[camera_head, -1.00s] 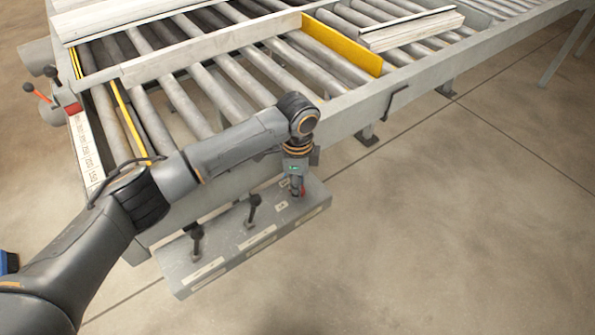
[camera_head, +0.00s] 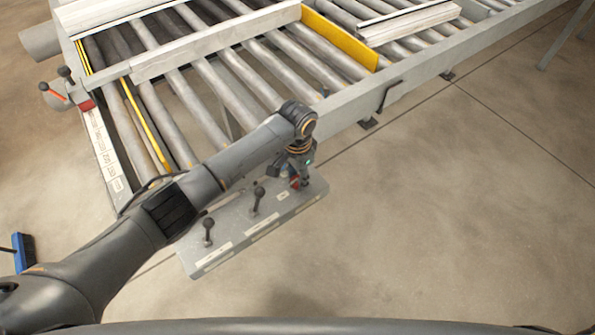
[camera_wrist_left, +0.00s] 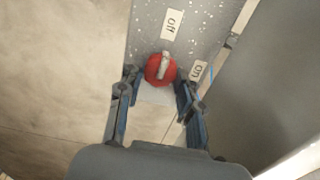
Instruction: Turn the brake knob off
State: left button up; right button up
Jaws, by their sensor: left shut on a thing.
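The brake knob (camera_wrist_left: 153,73) is red and round with a pale pointer bar across it, in the wrist view. It sits on a grey speckled panel (camera_wrist_left: 205,25). An "off" label (camera_wrist_left: 172,24) is above it and an "on" label (camera_wrist_left: 198,70) to its right. The bar points up, roughly toward "off". My left gripper (camera_wrist_left: 158,80) has a finger on each side of the knob and is shut on it. In the head view my left gripper (camera_head: 298,180) reaches down to the right end of the panel (camera_head: 262,228) and largely hides the knob. My right gripper is out of view.
Two black levers (camera_head: 208,232) (camera_head: 259,200) stand on the panel left of my gripper. The roller conveyor (camera_head: 345,103) with a yellow plate (camera_head: 340,40) lies behind. A blue broom (camera_head: 24,252) is at the far left.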

aim_at(297, 179)
pick_arm(q)
jog(key=shift+f, duration=0.1)
dwell(0.5)
jog(key=o, duration=1.2)
notch_tip(297, 179, up, 12)
jog(key=shift+r, duration=0.1)
